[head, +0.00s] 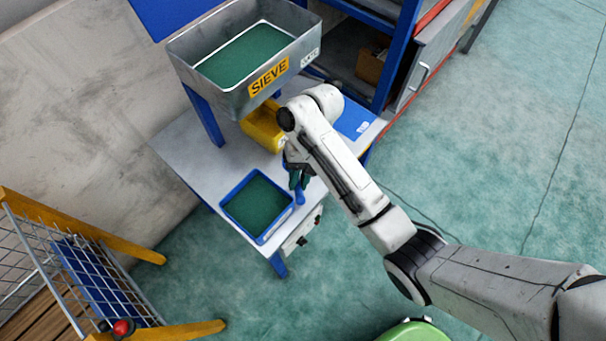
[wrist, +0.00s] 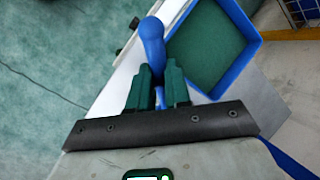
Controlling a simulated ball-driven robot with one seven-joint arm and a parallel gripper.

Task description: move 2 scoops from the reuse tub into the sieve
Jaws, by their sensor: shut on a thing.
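The sieve (head: 178,62) is an open grey metal box with a yellow SIEVE label, raised on blue legs above a white table; its inside shows green. A blue-rimmed tub (head: 229,213) with a dark green inside lies on the table's front part; no label on it is readable. It also shows in the wrist view (wrist: 251,53). My gripper (head: 297,178) is just right of this tub, with dark green fingers. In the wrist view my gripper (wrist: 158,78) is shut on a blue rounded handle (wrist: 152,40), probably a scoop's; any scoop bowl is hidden.
A yellow cylinder (head: 262,127) sits under the sieve. A blue flat piece with a white label (head: 356,117) lies at the table's right. A mesh cage (head: 90,285) with yellow posts stands at lower left. Floor to the right is mostly clear.

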